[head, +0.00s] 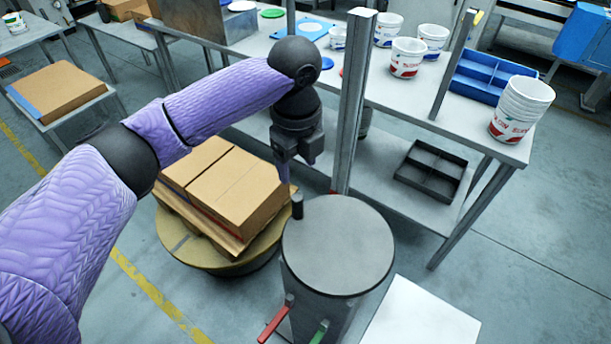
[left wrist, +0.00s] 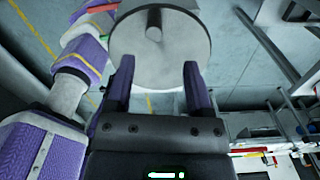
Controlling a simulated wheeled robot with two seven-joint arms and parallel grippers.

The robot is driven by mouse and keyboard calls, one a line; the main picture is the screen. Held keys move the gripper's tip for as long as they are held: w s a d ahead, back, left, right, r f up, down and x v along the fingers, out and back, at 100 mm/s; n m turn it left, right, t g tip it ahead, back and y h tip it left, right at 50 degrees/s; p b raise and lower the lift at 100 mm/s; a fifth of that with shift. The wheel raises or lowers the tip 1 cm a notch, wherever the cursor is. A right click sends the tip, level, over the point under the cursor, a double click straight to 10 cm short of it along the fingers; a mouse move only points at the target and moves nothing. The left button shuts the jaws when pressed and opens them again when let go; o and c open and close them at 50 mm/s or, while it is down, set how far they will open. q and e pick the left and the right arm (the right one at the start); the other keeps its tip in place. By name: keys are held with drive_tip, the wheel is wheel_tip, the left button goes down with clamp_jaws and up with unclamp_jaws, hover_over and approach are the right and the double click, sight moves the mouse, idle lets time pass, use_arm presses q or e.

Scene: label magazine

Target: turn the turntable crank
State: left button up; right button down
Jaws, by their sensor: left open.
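A grey round disc (head: 338,245) tops a pedestal at the lower centre of the head view. A short dark upright peg (head: 297,205), which looks like the crank handle, stands near its far left rim. My left gripper (head: 287,182) points down just above and behind the peg. In the left wrist view the open, empty fingers of my left gripper (left wrist: 158,68) point toward the disc (left wrist: 185,65). The peg (left wrist: 153,32) lies beyond the fingertips, roughly in line with the gap. A round tan turntable (head: 178,240) bearing cardboard boxes stands behind and left. My right gripper is not visible.
The stacked cardboard boxes (head: 225,180) are close to my left gripper. A grey metal post (head: 352,110) rises just right of it. Red (head: 274,322) and green (head: 320,332) handles project from the pedestal. A workbench (head: 420,100) with tubs stands behind.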

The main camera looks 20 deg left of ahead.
sight(297, 197)
use_arm(q)
drive_tip(key=f, duration=0.2)
drive_tip(key=s+f+b, duration=0.1)
drive_tip(key=f, duration=0.1)
drive_tip(key=shift+s+f, duration=0.1)
wheel_tip(297, 197, down, 5)
drive_tip(key=shift+b, duration=0.55)
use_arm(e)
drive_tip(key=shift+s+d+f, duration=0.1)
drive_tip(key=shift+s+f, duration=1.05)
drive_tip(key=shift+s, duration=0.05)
use_arm(q)
drive_tip(key=shift+c, duration=0.3)
clamp_jaws()
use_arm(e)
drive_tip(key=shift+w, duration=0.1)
